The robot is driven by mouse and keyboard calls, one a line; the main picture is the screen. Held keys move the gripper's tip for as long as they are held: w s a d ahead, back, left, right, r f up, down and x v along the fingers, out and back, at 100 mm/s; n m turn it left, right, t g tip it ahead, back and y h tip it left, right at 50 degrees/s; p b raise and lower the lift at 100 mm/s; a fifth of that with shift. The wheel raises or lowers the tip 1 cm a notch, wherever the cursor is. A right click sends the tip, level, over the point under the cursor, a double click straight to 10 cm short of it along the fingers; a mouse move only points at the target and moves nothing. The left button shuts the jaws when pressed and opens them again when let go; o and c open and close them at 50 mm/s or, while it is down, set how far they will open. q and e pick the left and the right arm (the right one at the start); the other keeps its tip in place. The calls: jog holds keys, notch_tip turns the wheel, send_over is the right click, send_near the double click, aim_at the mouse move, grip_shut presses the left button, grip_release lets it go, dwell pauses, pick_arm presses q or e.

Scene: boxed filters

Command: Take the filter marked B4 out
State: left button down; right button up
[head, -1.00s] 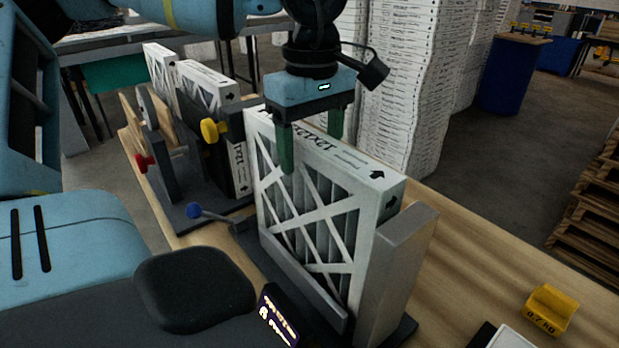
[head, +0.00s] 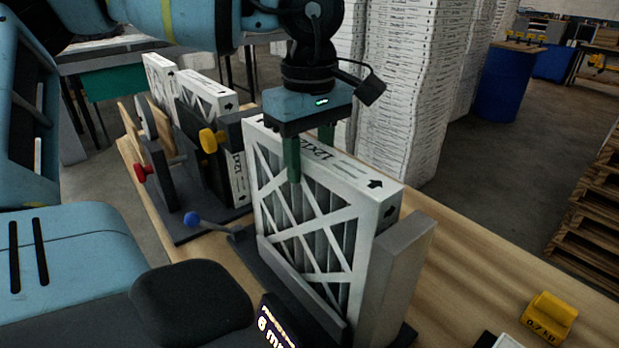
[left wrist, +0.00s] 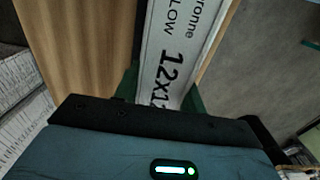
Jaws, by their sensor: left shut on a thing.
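A white-framed pleated filter (head: 320,225) stands upright in a grey holder (head: 395,275) at the front of the bench. Its top edge carries printed text and an arrow; I cannot read a B4 mark. My left gripper (head: 309,155) is above it, pointing down, with its green fingers shut on the two sides of the filter's top edge. In the left wrist view the filter's printed top edge (left wrist: 172,60) runs between the fingers. My right gripper is not in view.
More filters (head: 205,95) stand in a dark fixture behind, with yellow, red and blue knobs (head: 192,218). A yellow weight (head: 549,318) sits on the bench at right. A small display (head: 275,325) is in front of the holder. Tall white stacks (head: 400,90) rise behind.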

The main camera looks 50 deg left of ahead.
pick_arm(q)
jog(key=shift+r, duration=0.1)
notch_tip(320, 180, up, 7)
jog(key=shift+b, duration=0.3)
jog(key=s+a, duration=0.1)
jog(key=s, duration=1.7)
jog(key=shift+a+b, duration=0.25)
jog(key=shift+b, duration=0.05)
jog(key=shift+s, duration=0.1)
